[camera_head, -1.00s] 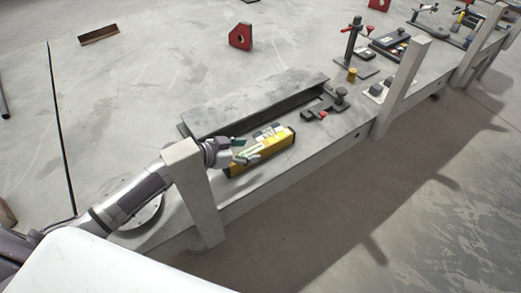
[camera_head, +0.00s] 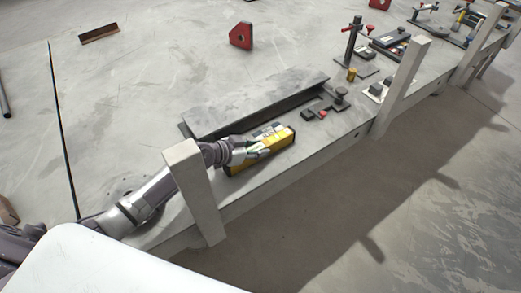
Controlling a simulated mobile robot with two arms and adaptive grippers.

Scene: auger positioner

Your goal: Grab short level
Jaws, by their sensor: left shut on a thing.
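The short level is a yellow bar (camera_head: 277,143) with pale parts on its upper side. It lies on the grey table top beside a long grey steel beam. My left arm comes in from the left, behind a pale post. My left gripper (camera_head: 253,149) is at the left half of the level and is shut on it. The fingers cover part of the level, and their exact contact is too small to make out. My right gripper is not in view.
The grey beam (camera_head: 260,100) lies just behind the level. Pale posts (camera_head: 197,195) and (camera_head: 403,85) stand at the table's front edge. Small dark clamps (camera_head: 340,97) are to the right, and a red magnet square (camera_head: 241,36) is farther back. The table's left middle is clear.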

